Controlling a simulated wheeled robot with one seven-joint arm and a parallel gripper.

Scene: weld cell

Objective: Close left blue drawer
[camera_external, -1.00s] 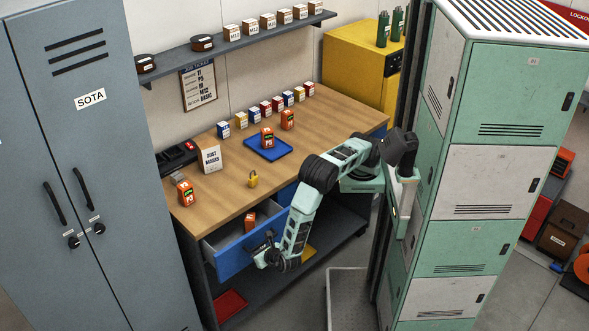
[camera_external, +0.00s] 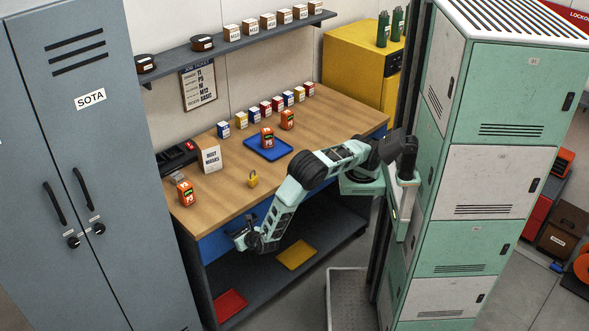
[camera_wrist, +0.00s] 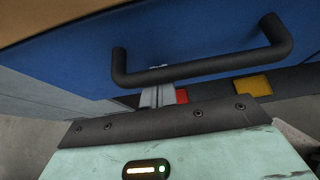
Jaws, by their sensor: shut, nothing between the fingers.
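The left blue drawer (camera_external: 216,243) sits in under the left end of the wooden workbench (camera_external: 222,197), and its front looks flush with the bench. My gripper (camera_external: 240,238) is at the drawer front, shut and empty. In the wrist view the blue drawer front (camera_wrist: 195,45) fills the upper part, with its black bar handle (camera_wrist: 205,68) across it. My gripper's fingers (camera_wrist: 155,97) show below the handle, close to the front; I cannot tell whether they touch it. My arm hides part of the drawer in the external view.
An orange box (camera_external: 186,192), a yellow padlock (camera_external: 252,179) and a blue tray (camera_external: 268,148) are on the bench top. The lower shelf holds a red tray (camera_external: 230,304) and a yellow tray (camera_external: 296,254). A grey locker (camera_external: 95,150) stands left, green lockers (camera_external: 500,90) right.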

